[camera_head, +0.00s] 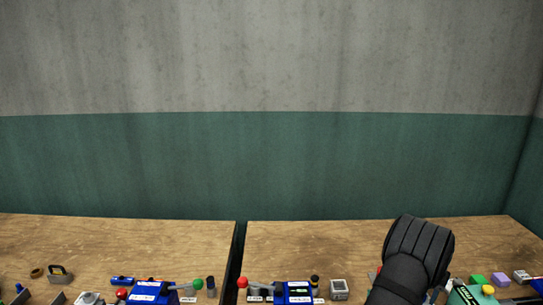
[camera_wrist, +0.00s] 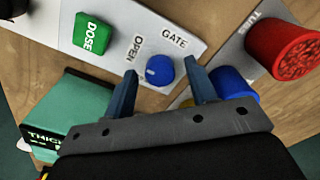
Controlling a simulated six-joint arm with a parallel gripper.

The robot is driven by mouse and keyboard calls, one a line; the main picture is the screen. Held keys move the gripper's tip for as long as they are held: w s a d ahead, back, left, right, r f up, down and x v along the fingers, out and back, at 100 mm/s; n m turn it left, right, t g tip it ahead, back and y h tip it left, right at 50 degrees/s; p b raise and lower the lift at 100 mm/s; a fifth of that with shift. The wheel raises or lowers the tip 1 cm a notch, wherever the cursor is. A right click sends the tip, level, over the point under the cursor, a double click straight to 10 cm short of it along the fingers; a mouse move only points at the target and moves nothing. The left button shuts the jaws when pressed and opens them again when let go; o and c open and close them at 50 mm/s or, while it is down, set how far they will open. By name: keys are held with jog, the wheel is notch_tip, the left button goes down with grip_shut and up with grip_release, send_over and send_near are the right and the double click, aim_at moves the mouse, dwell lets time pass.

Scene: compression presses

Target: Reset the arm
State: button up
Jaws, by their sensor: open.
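My gripper (camera_wrist: 160,68) is open in the wrist view, its two blue-grey fingers apart with nothing held between them. A round blue knob (camera_wrist: 160,71) on a light panel (camera_wrist: 193,45) shows between the fingertips, beside the words GATE and OPEN. I cannot tell whether the fingers touch the knob or the panel. In the head view my dark arm stands at the lower right, and the gripper is hidden or out of frame.
A red ribbed knob (camera_wrist: 283,46) and a blue cylinder (camera_wrist: 231,82) are close right of the fingers. A green box (camera_wrist: 72,112) is at left. Blue presses (camera_head: 152,291) (camera_head: 294,291) line the wooden tables' (camera_head: 110,238) front. The tables' rear is clear, below a wall (camera_head: 260,160).

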jog(key=shift+r, duration=0.1)
notch_tip(320, 180, up, 17)
notch_tip(320, 180, down, 17)
jog(key=shift+n, duration=0.3)
jog(key=n, duration=0.3)
jog(key=shift+n, duration=0.4)
jog(key=n, duration=0.8)
jog(key=shift+n, duration=2.2)
